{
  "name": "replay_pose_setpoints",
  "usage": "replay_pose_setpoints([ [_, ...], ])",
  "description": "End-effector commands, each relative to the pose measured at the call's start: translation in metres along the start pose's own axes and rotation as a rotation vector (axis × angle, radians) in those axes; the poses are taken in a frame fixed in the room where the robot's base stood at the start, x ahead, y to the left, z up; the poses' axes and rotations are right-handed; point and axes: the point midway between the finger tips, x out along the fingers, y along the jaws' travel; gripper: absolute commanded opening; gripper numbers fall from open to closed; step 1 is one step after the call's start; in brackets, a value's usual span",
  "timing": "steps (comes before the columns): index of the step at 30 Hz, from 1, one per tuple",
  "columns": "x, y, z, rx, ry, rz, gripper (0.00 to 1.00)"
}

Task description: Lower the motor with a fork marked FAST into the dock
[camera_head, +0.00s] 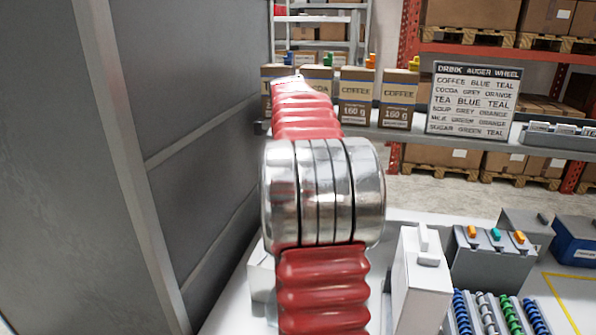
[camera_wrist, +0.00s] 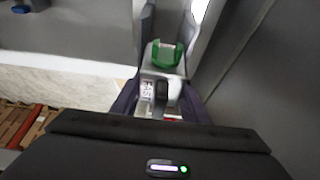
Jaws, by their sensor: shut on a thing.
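In the wrist view my gripper (camera_wrist: 158,103) has purple fingers on both sides of a small grey-white motor (camera_wrist: 147,88) and is shut on it. A pale label on the motor reads FAST, seen sideways. A green U-shaped fork (camera_wrist: 166,56) shows at the motor's far end. A dark rounded part lies between the label and the right finger. The lower part of the motor is hidden by my wrist. In the head view my red and silver arm covers the middle, and neither gripper nor motor shows. I cannot make out the dock for certain in either view.
A tall grey panel (camera_head: 190,150) stands close on the left. A white box (camera_head: 421,285) and a grey unit with coloured tabs (camera_head: 490,262) stand right of my arm, with coloured coils (camera_head: 505,312) in front. Coffee bags (camera_head: 358,98) and a sign (camera_head: 473,99) stand on a shelf behind.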

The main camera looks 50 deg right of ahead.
Motion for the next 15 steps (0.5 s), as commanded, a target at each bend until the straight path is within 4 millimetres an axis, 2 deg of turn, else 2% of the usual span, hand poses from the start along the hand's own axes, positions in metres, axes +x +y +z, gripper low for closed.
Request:
replay_pose_setpoints([
  [15,0.012,0.0,0.005,0.0,0.001,0.0,0.03],
])
